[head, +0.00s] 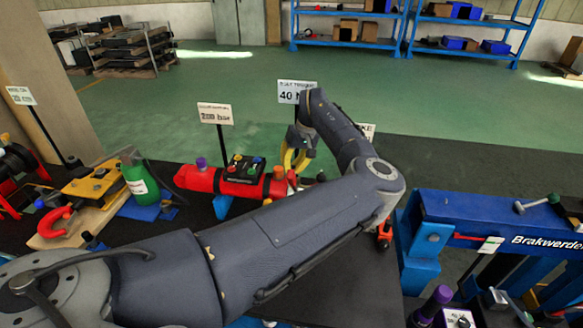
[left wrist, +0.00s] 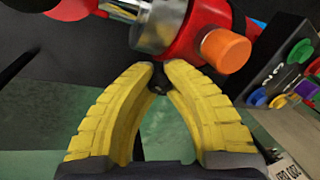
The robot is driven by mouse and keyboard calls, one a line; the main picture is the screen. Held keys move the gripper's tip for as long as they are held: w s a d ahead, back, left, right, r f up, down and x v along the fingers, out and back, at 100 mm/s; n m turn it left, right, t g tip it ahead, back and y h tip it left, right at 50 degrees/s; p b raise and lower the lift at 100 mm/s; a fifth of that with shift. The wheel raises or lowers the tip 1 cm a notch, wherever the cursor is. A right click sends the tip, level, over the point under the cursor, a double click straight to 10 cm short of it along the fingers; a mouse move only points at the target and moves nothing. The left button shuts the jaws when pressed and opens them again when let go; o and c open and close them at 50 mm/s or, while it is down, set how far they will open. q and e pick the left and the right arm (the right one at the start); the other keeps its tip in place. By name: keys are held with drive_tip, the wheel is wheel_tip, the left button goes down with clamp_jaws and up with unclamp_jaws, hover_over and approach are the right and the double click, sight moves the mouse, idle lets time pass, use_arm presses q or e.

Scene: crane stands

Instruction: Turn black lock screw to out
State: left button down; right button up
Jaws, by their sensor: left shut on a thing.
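My left gripper (head: 297,158) has yellow fingers and hangs near the right end of a red cylindrical unit (head: 215,183). In the left wrist view the fingertips (left wrist: 160,72) are closed together on a small dark piece, which looks like the black lock screw (left wrist: 158,84). Most of the screw is hidden between the fingers, so I cannot tell its turned position. A silver metal collar (left wrist: 155,25) and an orange knob (left wrist: 226,49) on the red body are just beyond the fingertips. My right gripper is not in view.
A black box with coloured buttons (head: 245,167) stands by the red unit. A green bottle (head: 139,180) and a yellow device (head: 92,186) are at left. A blue stand (head: 480,208) is at right. Signs (head: 215,113) stand behind. My left arm hides much of the table.

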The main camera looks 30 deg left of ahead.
use_arm(q)
drive_tip(key=shift+w+a+r+n+g+y, duration=0.1)
drive_tip(key=shift+r+n+g+y, duration=0.1)
drive_tip(key=shift+n, duration=0.3)
drive_tip(key=shift+w+r+n+g+y, duration=0.1)
drive_tip(key=shift+n+g, duration=0.1)
drive_tip(key=shift+n, duration=0.3)
drive_tip(key=c, duration=1.2)
unclamp_jaws()
drive_tip(key=shift+s+f, duration=0.15)
drive_tip(key=shift+f, duration=0.05)
